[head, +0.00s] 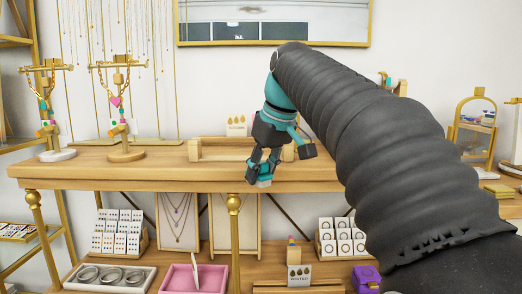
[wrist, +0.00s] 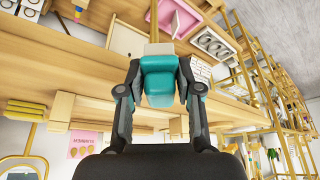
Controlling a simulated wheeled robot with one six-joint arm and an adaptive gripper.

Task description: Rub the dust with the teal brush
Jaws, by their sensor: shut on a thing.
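My gripper (head: 262,168) hangs in front of the front edge of the upper wooden shelf (head: 160,172), near its middle. It is shut on the teal brush (head: 265,181), which shows only as a small teal piece at the fingertips in the head view. In the wrist view the teal brush (wrist: 158,78) sits between the two fingers of my gripper (wrist: 160,95), with a pale piece beyond it. I cannot make out any dust in either view; my gripper and arm hide part of the shelf.
Two necklace stands (head: 50,110) (head: 122,110) stand on the shelf's left. A wooden rack (head: 215,150) and a small card (head: 236,126) are behind my gripper. Below are a pink tray (head: 180,279), a ring tray (head: 108,279) and earring cards (head: 117,231). The shelf's front left is clear.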

